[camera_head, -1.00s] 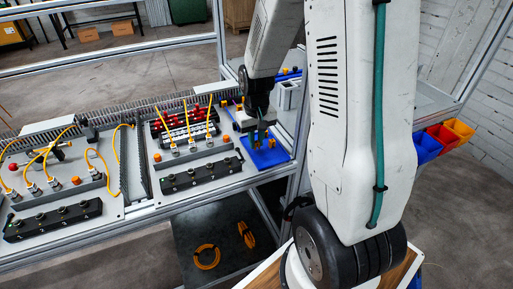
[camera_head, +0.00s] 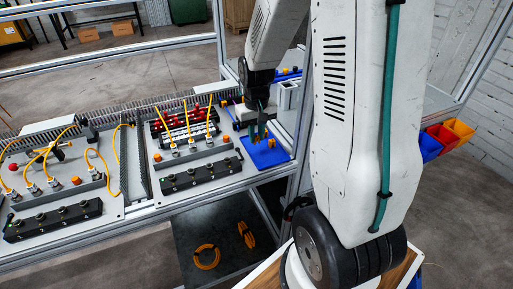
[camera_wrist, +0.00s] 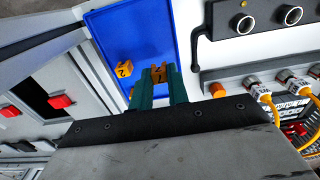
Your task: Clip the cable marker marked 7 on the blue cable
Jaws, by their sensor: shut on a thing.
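My gripper (camera_head: 258,131) is over the blue tray (camera_head: 283,158) at the right end of the panel. In the wrist view its green fingers (camera_wrist: 160,80) are shut on an orange cable marker (camera_wrist: 158,74); the dark character on it is hard to read. A second orange marker (camera_wrist: 125,69) lies on the blue tray, just left of the fingers, with a dark character that looks like a 2 or a 7. It also shows in the head view (camera_head: 271,143).
A black connector bar (camera_head: 200,174) and yellow cables (camera_wrist: 268,108) on plugs stand beside the tray. An orange cap (camera_wrist: 217,89) is close to the fingers' right. Yellow, red and blue bins (camera_head: 458,130) hang at far right.

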